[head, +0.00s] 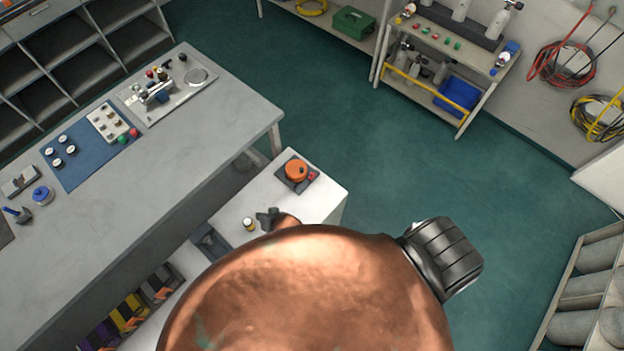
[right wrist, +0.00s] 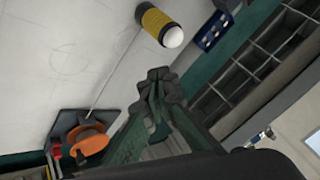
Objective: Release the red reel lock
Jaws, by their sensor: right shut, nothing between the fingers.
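The orange reel (head: 296,170) sits on a dark square base on the white bench, near its far right end. The small red lock (head: 314,175) is at the base's right edge. My right gripper (head: 266,217) is shut and empty over the bench, apart from the reel, nearer me and to its left. In the right wrist view the shut fingertips (right wrist: 160,80) point at bare bench; the orange reel (right wrist: 86,140) and red lock (right wrist: 57,151) show at lower left. Whether the lock is engaged is too small to tell. My left gripper is not in view.
A dark box (head: 209,243) is farther left. My copper-coloured arm hides the bench's near part. The grey table (head: 190,125) holds panels and fittings.

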